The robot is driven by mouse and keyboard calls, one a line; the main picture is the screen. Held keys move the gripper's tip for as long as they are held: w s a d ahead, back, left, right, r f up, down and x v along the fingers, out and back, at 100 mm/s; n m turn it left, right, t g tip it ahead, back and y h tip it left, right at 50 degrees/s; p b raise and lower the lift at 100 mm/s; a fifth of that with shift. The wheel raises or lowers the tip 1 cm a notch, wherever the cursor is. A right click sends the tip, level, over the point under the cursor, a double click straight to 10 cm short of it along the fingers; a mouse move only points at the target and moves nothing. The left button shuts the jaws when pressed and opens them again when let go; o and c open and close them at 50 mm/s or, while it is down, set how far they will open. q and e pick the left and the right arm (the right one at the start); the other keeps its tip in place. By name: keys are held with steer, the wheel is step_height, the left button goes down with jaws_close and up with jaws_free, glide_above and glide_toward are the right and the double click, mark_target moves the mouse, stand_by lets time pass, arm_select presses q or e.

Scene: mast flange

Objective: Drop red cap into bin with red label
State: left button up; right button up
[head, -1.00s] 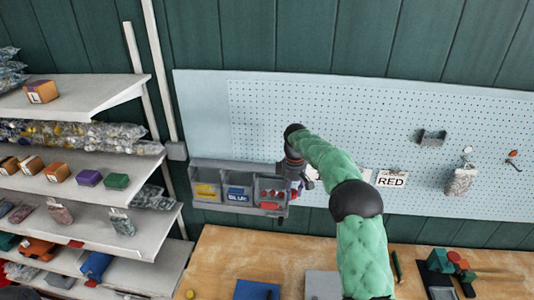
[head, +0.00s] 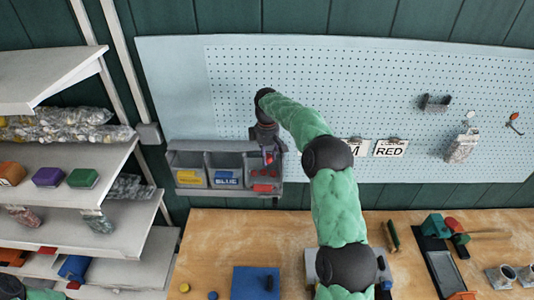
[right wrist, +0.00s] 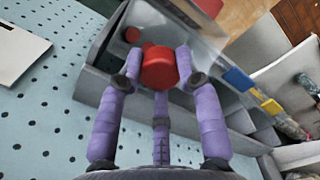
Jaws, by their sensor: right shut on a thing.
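My right gripper (head: 268,157) is over the red-labelled bin (head: 263,188), the rightmost of three grey bins on the wall. In the right wrist view, its purple fingers (right wrist: 160,75) are shut on a red cap (right wrist: 159,68). The cap is above the bin's opening, and a grey bin wall (right wrist: 93,85) shows beside it. Other red pieces (right wrist: 132,35) lie inside the bin. In the head view the held cap is small and mostly hidden by the gripper. My left gripper is not in view.
The yellow-labelled bin (head: 192,178) and blue-labelled bin (head: 228,179) stand to the left. A wooden workbench (head: 215,240) is below, with a blue block (head: 255,283). Loaded shelves (head: 60,155) stand at the left.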

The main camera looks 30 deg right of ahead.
steer(key=shift+s+f+b, duration=0.2)
steer(key=shift+f+b, duration=0.4)
steer(key=shift+f, duration=0.4)
steer(key=shift+w, duration=0.1)
steer(key=o, duration=1)
step_height(320, 180, up, 12)
